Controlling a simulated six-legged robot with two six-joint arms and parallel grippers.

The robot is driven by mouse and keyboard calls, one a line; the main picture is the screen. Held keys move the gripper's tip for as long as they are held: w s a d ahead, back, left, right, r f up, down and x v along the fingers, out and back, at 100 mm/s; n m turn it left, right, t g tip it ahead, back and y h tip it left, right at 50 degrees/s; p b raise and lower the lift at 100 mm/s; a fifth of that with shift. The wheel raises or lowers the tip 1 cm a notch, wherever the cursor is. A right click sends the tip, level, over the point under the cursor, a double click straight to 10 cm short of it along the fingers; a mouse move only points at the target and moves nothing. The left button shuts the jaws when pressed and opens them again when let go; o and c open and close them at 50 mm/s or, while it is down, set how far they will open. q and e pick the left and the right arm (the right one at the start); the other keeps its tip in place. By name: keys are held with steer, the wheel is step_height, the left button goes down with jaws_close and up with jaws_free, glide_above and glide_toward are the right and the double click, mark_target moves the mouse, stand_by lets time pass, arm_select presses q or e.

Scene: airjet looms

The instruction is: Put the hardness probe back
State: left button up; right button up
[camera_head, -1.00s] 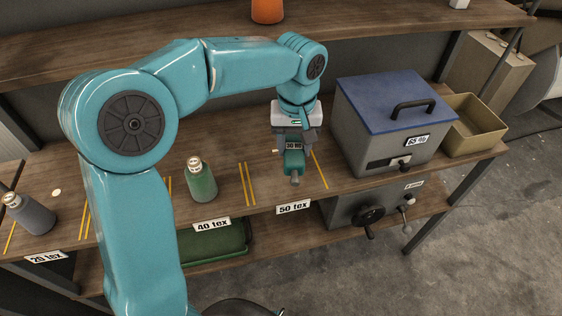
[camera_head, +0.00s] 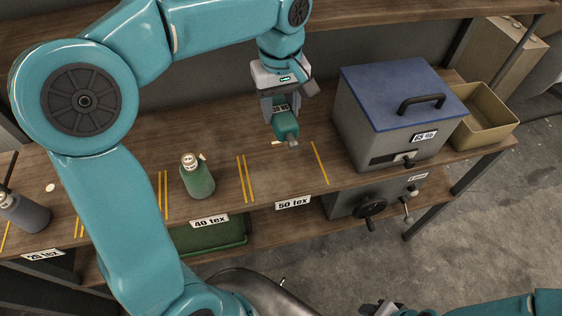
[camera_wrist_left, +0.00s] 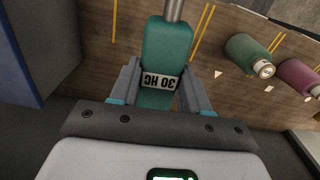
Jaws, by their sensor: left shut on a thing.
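The hardness probe is a green block with a metal tip and a "30 HC" label (camera_head: 286,124). My left gripper (camera_head: 281,107) is shut on it and holds it tip outward, over the shelf behind the "50 tex" label (camera_head: 292,203). In the left wrist view the probe (camera_wrist_left: 167,45) sits between both fingers (camera_wrist_left: 158,88). The probe appears to be above the wood, but its exact height is unclear. My right gripper (camera_head: 382,308) shows only in part at the bottom edge, and its jaws cannot be made out.
A grey box with a blue lid (camera_head: 395,95) stands right of the probe, with a tan open tray (camera_head: 488,118) beyond it. Yellow lines (camera_head: 319,163) mark the shelf. An upper shelf runs behind.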

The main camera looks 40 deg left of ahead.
arm_select(q)
step_height(320, 180, down, 14)
steer(key=shift+r, duration=0.25)
steer(key=shift+w+f, duration=0.15)
steer(key=shift+f, duration=0.2)
steer(key=shift+d+f, duration=0.1)
steer(key=shift+f, duration=1.85)
steer(key=o, duration=1.3)
